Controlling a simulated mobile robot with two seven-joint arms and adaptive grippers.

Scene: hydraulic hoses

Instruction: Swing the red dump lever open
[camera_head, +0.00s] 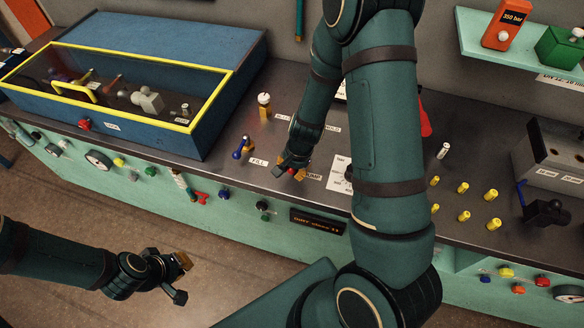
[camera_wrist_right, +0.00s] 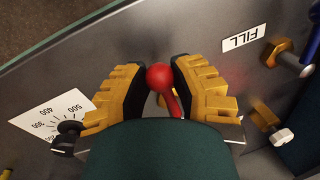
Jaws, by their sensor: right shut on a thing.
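The red dump lever shows in the right wrist view as a red ball knob (camera_wrist_right: 160,77) on a short red stem. My right gripper (camera_wrist_right: 158,88) has its yellow-padded fingers on both sides of the knob and is shut on it. In the head view my right gripper (camera_head: 291,170) is low over the bench beside the DUMP label (camera_head: 312,177), and it mostly hides the lever. My left gripper (camera_head: 181,280) is open and empty, over the floor in front of the bench.
A blue-handled lever (camera_head: 240,152) stands by the FILL label (camera_head: 258,161), left of my right gripper. A blue box with a yellow-framed clear lid (camera_head: 140,68) fills the bench's left. Several yellow caps (camera_head: 463,187) stand at right. My right arm crosses the middle.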

